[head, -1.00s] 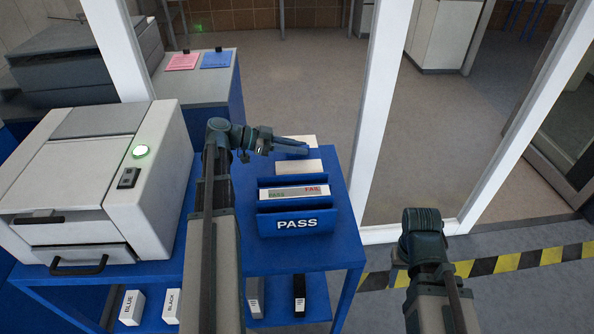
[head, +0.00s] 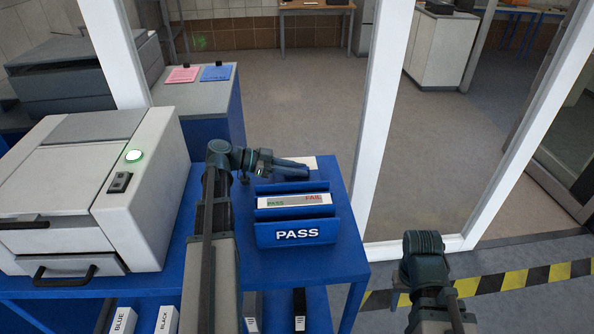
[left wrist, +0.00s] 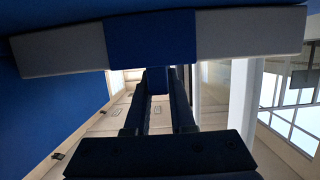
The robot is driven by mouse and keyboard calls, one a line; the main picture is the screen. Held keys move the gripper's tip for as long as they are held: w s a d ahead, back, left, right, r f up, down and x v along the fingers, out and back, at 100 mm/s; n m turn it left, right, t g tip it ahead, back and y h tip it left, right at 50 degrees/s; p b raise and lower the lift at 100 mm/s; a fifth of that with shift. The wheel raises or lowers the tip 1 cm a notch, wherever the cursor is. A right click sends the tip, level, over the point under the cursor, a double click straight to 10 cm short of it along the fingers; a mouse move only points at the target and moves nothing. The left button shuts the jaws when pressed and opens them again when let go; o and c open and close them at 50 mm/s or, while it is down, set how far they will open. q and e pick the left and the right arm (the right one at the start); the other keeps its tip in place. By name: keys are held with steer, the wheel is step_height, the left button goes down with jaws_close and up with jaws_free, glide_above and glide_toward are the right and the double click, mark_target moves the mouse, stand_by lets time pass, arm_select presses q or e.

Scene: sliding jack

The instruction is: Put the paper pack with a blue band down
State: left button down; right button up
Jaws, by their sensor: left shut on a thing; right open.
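The paper pack (left wrist: 195,38) is a long white block with a wide blue band round its middle, crossing the top of the left wrist view. My left gripper (head: 303,171) is shut on it near the band. In the head view only a white end of the pack (head: 305,161) shows, behind the gripper; the rest is hidden. Gripper and pack are low over the blue table (head: 345,250), just behind the blue PASS tray (head: 262,238). I cannot tell whether the pack touches the table. My right arm (head: 425,265) is at lower right; its gripper's fingers are not visible.
A strip marked PASS and FAIL (head: 293,201) lies in the tray. A white machine (head: 150,185) with a green light stands to the left. Boxes labelled BLUE (head: 123,320) and BLACK (head: 166,320) are on the lower shelf. A white post (head: 375,130) rises beyond the table's right side.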

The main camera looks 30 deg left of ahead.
arm_select(q)
steer(key=c, duration=0.8)
jaws_free()
steer(key=shift+o, duration=0.2)
